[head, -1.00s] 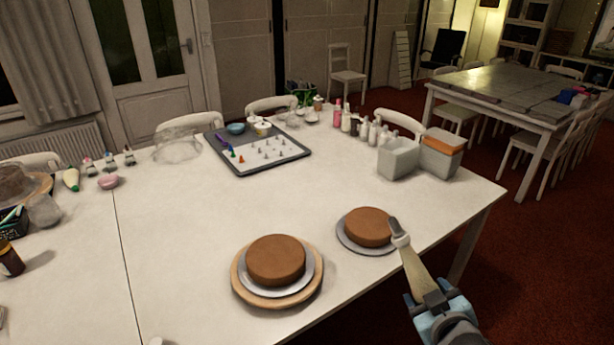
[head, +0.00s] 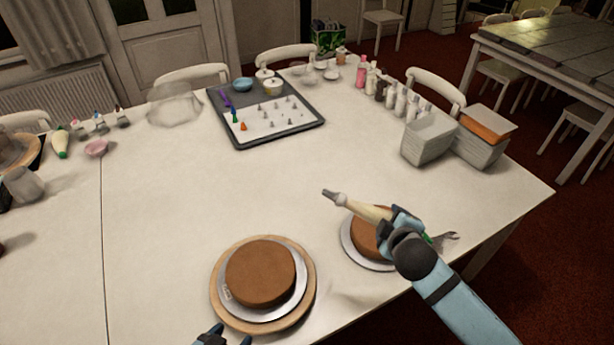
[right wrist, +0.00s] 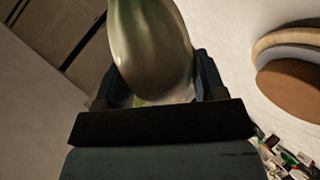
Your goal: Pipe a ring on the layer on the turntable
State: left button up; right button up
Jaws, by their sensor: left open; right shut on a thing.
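A brown cake layer (head: 261,273) sits on a silver plate on the wooden turntable (head: 222,309), front centre of the table; this cake also shows at the right of the right wrist view (right wrist: 292,88). My right gripper (head: 400,222) is shut on a cream piping bag (head: 362,206). The bag lies nearly level, its metal nozzle pointing left, above the second cake and clear of the turntable. In the right wrist view the bag (right wrist: 150,45) fills the space between the fingers. My left gripper (head: 222,338) is open at the bottom edge, partly cut off, just in front of the turntable.
A second brown cake layer (head: 366,235) on a grey plate (head: 352,252) stands right of the turntable, partly hidden by my right gripper. A tray (head: 265,113) with nozzles lies further back. Bottles and two tubs (head: 429,140) stand at the back right. The table's middle is clear.

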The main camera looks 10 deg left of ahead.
jog(key=w+a+n+t+y+p, duration=0.1)
jog(key=w+a+n, duration=0.3)
jog(key=a+n, duration=0.5)
jog(key=w+a+n+t+y+p, duration=0.1)
jog(key=w+a+n+y+p, duration=0.2)
jog(key=a+n, duration=0.6)
jog(key=w+a+r, duration=0.1)
jog(key=a, duration=0.3)
jog(key=shift+w+a, duration=0.15)
jog(key=shift+a, duration=0.2)
jog(key=shift+f, duration=0.1)
notch_tip(320, 180, down, 4)
jog(key=b, duration=0.3)
jog(key=c, duration=0.3)
